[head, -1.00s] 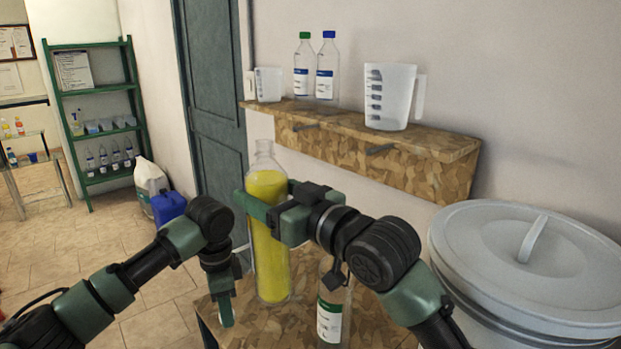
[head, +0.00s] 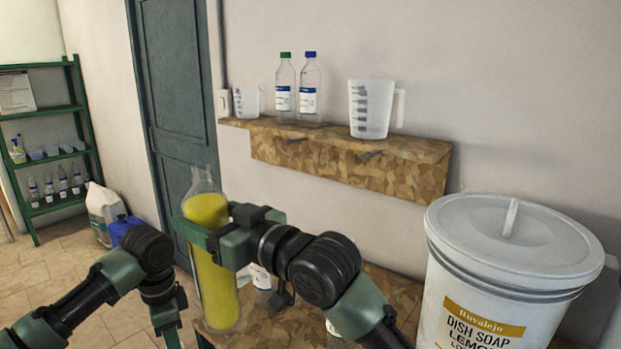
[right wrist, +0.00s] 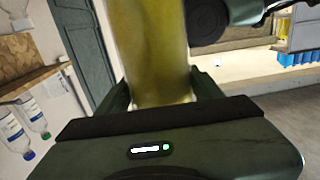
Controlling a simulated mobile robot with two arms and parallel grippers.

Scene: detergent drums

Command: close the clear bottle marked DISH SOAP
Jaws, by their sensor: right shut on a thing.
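A tall clear bottle (head: 212,290) filled with yellow liquid stands at the table's left side in the head view. Its clear neck (head: 202,178) shows no cap, and no DISH SOAP label is visible on the side I see. My right gripper (head: 200,236) is shut around the upper part of its body. In the right wrist view the yellow bottle (right wrist: 150,50) sits between the fingers. Whether its base touches the table cannot be told. My left gripper (head: 168,325) hangs left of the bottle, apart from it, its fingers partly cut off by the lower edge.
A lidded white drum (head: 480,285) marked DISH SOAP stands at right. A wall shelf (head: 340,158) holds a jug (head: 371,108), a smaller cup (head: 246,102), a green-capped bottle (head: 285,88) and a blue-capped bottle (head: 310,90). Smaller containers (head: 261,277) stand behind my right arm on the table (head: 265,325).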

